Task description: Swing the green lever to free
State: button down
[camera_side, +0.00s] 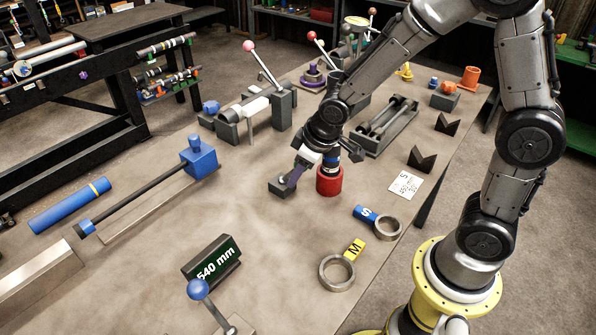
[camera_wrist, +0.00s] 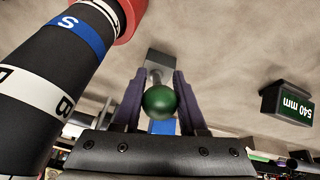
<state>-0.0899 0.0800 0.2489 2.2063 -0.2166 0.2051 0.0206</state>
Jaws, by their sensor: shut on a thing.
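The green lever's round knob (camera_wrist: 159,102) sits between the two purple fingers of my gripper (camera_wrist: 160,78) in the wrist view. Its grey base block (camera_wrist: 160,62) lies beyond the knob, at the fingertips. In the side view, my gripper (camera_side: 293,178) points down at this small dark block (camera_side: 279,187) on the table, and its fingers are shut on the lever. The green knob is hidden there by the fingers and wrist. How far the lever is swung cannot be told.
A dark post with lettered bands (camera_wrist: 60,60) on a red base (camera_side: 329,182) stands close beside my gripper. An M ring gauge (camera_side: 337,272) and an S ring gauge (camera_side: 388,228) lie to the right. A 540 mm sign (camera_side: 212,262) stands in front.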

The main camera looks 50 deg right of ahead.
jog(key=shift+w+r, duration=0.1)
jog(key=shift+w, duration=0.05)
jog(key=shift+w+r+g, duration=0.35)
jog(key=shift+w+g, duration=0.25)
jog(key=shift+g, duration=0.5)
jog(key=w+g, duration=0.2)
jog(key=g, duration=0.1)
jog(key=shift+w+r+g, duration=0.1)
jog(key=shift+r+g, duration=0.2)
jog(key=shift+r, duration=0.05)
jog(key=w+g, duration=0.2)
jog(key=g, duration=0.1)
jog(key=shift+w+f+g, duration=0.1)
jog(key=shift+w+g, duration=0.35)
jog(key=shift+g, duration=0.45)
jog(key=shift+w+f+g, duration=0.1)
jog(key=shift+w+g, duration=0.3)
jog(key=shift+g, duration=0.5)
jog(key=shift+c, duration=2.3)
grip_release()
